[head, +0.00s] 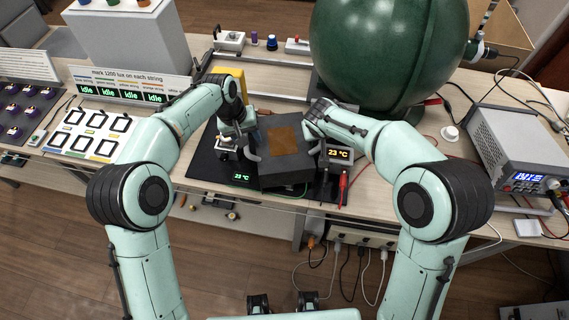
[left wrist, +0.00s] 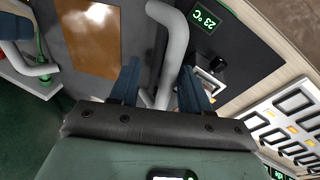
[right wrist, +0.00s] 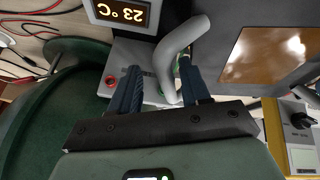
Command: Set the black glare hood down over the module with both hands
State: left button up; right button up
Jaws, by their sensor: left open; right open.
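The black glare hood (head: 288,172) is a dark box with a brown panel (head: 284,140) on top and a grey bent handle on each side. It stands on the black mat (head: 205,165). My left gripper (head: 240,138) is at its left handle; in the left wrist view the open fingers (left wrist: 159,80) stand either side of that grey handle (left wrist: 171,45). My right gripper (head: 314,137) is at the right handle; in the right wrist view its open fingers (right wrist: 158,85) straddle the grey handle (right wrist: 172,50). I cannot make out the module; the hood may hide it.
A big green sphere (head: 385,45) stands close behind my right arm. A 23 °C display (head: 338,153) and red probes (head: 343,187) sit right of the hood. A bench supply (head: 525,150) is far right, a card of square frames (head: 90,133) left.

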jog(key=shift+r, duration=0.1)
pick_arm(q)
jog(key=v, duration=1.2)
pick_arm(e)
jog(key=v, duration=1.2)
